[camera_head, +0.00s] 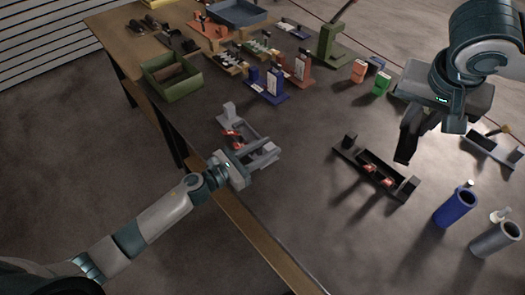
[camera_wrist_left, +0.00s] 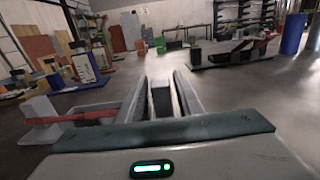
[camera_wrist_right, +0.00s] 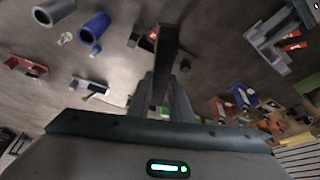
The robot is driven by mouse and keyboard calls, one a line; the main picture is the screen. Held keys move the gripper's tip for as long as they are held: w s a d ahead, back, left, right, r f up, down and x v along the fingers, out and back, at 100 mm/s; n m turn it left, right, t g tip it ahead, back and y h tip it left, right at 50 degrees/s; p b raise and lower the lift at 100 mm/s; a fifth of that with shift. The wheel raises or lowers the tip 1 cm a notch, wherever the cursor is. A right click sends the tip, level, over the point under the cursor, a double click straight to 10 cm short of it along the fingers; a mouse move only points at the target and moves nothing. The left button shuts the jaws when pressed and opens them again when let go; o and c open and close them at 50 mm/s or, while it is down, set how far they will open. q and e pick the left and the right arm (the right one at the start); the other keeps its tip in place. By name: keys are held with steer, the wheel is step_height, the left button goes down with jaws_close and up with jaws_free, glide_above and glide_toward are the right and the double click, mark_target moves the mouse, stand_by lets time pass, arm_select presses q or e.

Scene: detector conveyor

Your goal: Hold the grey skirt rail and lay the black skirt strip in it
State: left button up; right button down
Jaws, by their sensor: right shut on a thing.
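A grey fixture (camera_head: 229,112) with red clamps stands near the table's left edge. The grey skirt rail (camera_head: 262,136) seems to lie along it, though I cannot clearly separate the two. My left gripper (camera_head: 264,156) is at the fixture's near end, its fingers apart. In the left wrist view a grey block (camera_wrist_left: 162,101) shows between these fingers. My right gripper (camera_head: 416,112) is shut on the black skirt strip (camera_head: 406,142), which hangs down above the table, clear of the grey fixture. The strip also shows in the right wrist view (camera_wrist_right: 167,48).
A black fixture (camera_head: 349,153) with red clamps stands mid-table, below and left of the strip. A blue cylinder (camera_head: 455,208) and a grey cylinder (camera_head: 494,239) stand at right. Coloured fixtures and a green bin (camera_head: 172,88) fill the far side. Table between the two fixtures is bare.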

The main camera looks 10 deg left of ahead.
arm_select(q)
steer(key=shift+w+d, duration=0.3)
steer(key=shift+w, duration=0.05)
jaws_close()
stand_by(1.0)
